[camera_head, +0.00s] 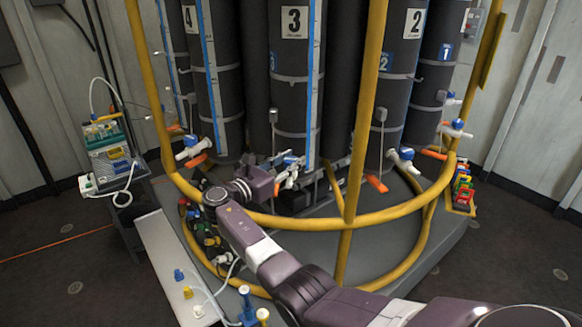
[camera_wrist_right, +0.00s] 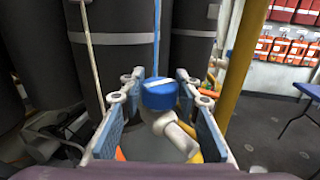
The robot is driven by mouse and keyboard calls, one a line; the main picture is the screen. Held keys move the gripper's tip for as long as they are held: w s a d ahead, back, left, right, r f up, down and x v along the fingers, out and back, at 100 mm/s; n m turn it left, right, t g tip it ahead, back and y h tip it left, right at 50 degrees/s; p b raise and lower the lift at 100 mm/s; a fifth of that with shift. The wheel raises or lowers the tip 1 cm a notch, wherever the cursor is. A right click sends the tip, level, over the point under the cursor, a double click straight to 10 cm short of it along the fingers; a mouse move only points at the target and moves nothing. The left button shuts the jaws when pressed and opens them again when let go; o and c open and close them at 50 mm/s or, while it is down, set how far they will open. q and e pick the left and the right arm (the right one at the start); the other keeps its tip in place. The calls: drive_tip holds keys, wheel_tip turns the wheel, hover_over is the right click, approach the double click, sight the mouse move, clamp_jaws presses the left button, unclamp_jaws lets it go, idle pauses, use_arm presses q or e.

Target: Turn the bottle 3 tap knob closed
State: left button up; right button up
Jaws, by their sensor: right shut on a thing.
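Bottle 3 (camera_head: 293,70) is a tall black cylinder with a white "3" label, standing behind the yellow rail. Its tap knob (camera_wrist_right: 158,93) is blue with a white stripe on top, above a white tap body (camera_wrist_right: 178,132). In the head view the blue knob (camera_head: 292,160) shows only in part beside my wrist. In the head view the right gripper (camera_head: 287,174) is small and partly hidden. My left gripper is in neither view.
The yellow rail (camera_head: 300,221) curves in front of the bottles, with a yellow post (camera_head: 362,110) right of my arm. Bottle 2 (camera_head: 403,70) has its own tap (camera_head: 402,158). A white bench (camera_head: 170,255) with small fittings stands at left. A test device (camera_head: 110,155) stands beyond it.

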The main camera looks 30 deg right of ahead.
idle(0.4)
drive_tip(key=o, duration=1.2)
drive_tip(key=v, duration=1.2)
